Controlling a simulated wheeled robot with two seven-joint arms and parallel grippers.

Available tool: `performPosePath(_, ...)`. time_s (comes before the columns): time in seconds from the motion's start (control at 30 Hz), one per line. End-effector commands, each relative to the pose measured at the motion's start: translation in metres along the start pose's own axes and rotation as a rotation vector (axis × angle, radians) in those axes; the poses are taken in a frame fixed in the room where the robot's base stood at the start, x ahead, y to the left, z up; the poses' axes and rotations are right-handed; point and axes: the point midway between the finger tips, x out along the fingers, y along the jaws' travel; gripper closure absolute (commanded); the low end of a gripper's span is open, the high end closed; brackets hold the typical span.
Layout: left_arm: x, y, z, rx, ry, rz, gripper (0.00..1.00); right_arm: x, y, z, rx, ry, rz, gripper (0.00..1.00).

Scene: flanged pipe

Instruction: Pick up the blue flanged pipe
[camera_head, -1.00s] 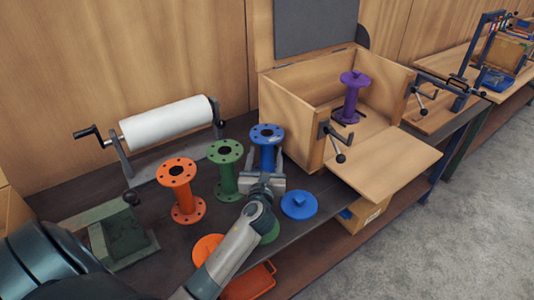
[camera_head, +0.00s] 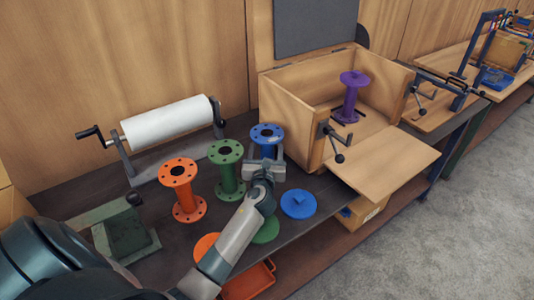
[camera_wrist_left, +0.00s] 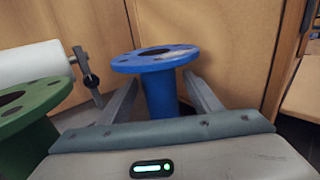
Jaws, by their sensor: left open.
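The blue flanged pipe (camera_head: 267,134) stands upright on the dark bench, between the green pipe and the wooden box. My left gripper (camera_head: 265,160) is in front of it and hides its lower part in the head view. In the left wrist view the blue pipe (camera_wrist_left: 160,85) stands between the two open fingers (camera_wrist_left: 165,98), its upper flange above them. The fingers look apart from its tube, though contact is hard to judge. My right gripper is not in view.
A green flanged pipe (camera_head: 227,168) and an orange one (camera_head: 182,190) stand to the left. A blue disc (camera_head: 298,204) lies at the right. The open wooden box (camera_head: 290,125) holds a purple pipe (camera_head: 350,98). A white roll (camera_head: 168,122) is behind.

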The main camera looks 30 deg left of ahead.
Motion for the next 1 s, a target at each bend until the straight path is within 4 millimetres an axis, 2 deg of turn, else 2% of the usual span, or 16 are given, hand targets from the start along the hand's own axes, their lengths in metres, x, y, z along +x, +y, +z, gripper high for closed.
performPosePath(0.3,-0.0004,0.0001,-0.0001,0.0,0.0,0.0,0.42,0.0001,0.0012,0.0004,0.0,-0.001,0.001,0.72)
performPosePath(0.33,-0.0004,0.0001,-0.0001,0.0,0.0,0.0,0.44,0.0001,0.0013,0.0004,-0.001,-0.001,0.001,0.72)
performPosePath(0.57,-0.0005,0.0001,-0.0001,0.0,0.0,0.0,0.99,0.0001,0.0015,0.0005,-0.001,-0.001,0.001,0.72)
performPosePath(1.0,0.0003,0.0006,0.0071,0.0,-0.006,0.001,1.0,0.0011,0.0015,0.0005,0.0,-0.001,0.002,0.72)
